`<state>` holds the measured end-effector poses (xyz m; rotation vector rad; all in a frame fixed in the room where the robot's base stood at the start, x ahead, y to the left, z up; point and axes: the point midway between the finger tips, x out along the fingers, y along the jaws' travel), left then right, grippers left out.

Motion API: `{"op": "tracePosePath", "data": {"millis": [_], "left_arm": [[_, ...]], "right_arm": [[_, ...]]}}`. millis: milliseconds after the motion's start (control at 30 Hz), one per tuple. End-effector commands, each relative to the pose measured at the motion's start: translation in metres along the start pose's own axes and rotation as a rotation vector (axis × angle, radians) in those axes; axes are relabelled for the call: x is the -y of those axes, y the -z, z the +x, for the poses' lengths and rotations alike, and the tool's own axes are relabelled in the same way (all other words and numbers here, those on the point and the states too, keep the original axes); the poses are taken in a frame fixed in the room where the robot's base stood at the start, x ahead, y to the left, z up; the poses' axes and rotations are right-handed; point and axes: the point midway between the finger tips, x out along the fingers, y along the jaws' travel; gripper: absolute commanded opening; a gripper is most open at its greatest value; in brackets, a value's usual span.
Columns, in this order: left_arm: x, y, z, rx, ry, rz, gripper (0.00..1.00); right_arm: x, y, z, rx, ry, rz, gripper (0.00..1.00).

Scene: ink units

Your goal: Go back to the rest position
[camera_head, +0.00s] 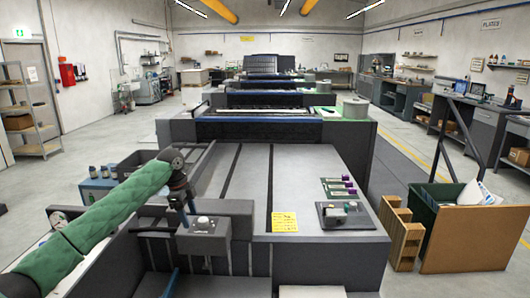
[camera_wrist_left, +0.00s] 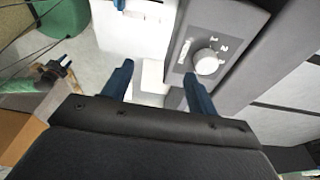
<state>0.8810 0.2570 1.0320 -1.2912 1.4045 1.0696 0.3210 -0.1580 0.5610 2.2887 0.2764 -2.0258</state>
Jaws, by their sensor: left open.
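My left arm comes in from the left in the head view, wrapped in a green padded sleeve. My left gripper (camera_head: 188,207) hangs at its end, just above a grey box with a white knob (camera_head: 203,222) at the press's near left edge. In the left wrist view the two dark blue fingers of my left gripper (camera_wrist_left: 158,88) are spread apart with nothing held between them. The white knob (camera_wrist_left: 206,62) on its grey panel shows beyond the right finger.
A long grey press (camera_head: 310,170) fills the middle. A green bin (camera_head: 432,200), a wooden pallet (camera_head: 402,238) and a brown board (camera_head: 470,240) stand at right. Shelves (camera_head: 28,110) stand at left.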

Motion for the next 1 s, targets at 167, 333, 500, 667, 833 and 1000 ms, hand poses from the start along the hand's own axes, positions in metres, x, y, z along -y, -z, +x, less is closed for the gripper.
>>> {"op": "tracePosePath", "data": {"millis": [167,333,500,667,833,1000], "left_arm": [[0.024,0.006,-0.034,0.051,0.237,-0.246,0.59],[0.042,0.028,-0.074,0.024,0.46,-0.414,0.59],[0.048,0.051,-0.087,-0.048,0.639,-0.554,0.59],[0.043,0.068,-0.079,-0.131,0.756,-0.661,0.59],[0.03,0.08,-0.051,-0.219,0.836,-0.761,0.59],[0.009,0.084,-0.015,-0.285,0.881,-0.846,0.59]], "right_arm": [[0.0,0.002,-0.001,-0.002,0.0,0.0,0.36],[-0.001,0.004,-0.001,-0.005,-0.001,-0.001,0.36],[-0.001,0.007,-0.001,-0.01,-0.002,-0.001,0.36],[-0.001,0.007,-0.002,-0.01,-0.002,-0.001,0.36],[-0.001,0.005,-0.001,-0.007,-0.001,-0.001,0.36],[0.0,0.003,-0.001,-0.004,-0.001,-0.001,0.36]]}}
